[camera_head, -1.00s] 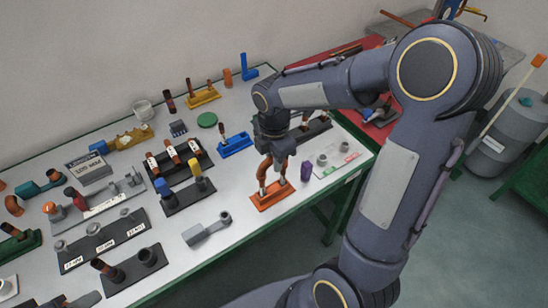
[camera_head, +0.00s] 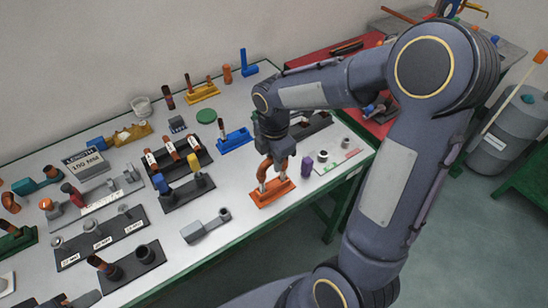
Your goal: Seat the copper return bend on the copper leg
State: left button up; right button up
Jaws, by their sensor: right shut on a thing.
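My right gripper (camera_head: 275,150) points down above the orange base (camera_head: 272,193) near the table's front edge. It is shut on the copper return bend (camera_head: 264,170), whose curved top shows just under the jaws. The bend's lower ends are close over the short pieces standing on the orange base, and I cannot tell whether they touch or are fully seated. The copper leg is hard to tell apart from the bend at this size. My left gripper is not in view.
A purple piece (camera_head: 307,163) stands just right of the orange base. A blue stand (camera_head: 235,139) is behind it. A black rack with copper pieces (camera_head: 178,157) stands further left. Bare table lies around the orange base.

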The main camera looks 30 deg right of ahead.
jog(key=shift+f, duration=0.4)
jog(key=o, duration=0.9)
jog(key=shift+o, duration=0.2)
notch_tip(320, 180, up, 8)
jog(key=shift+f, duration=0.25)
jog(key=shift+r, duration=0.2)
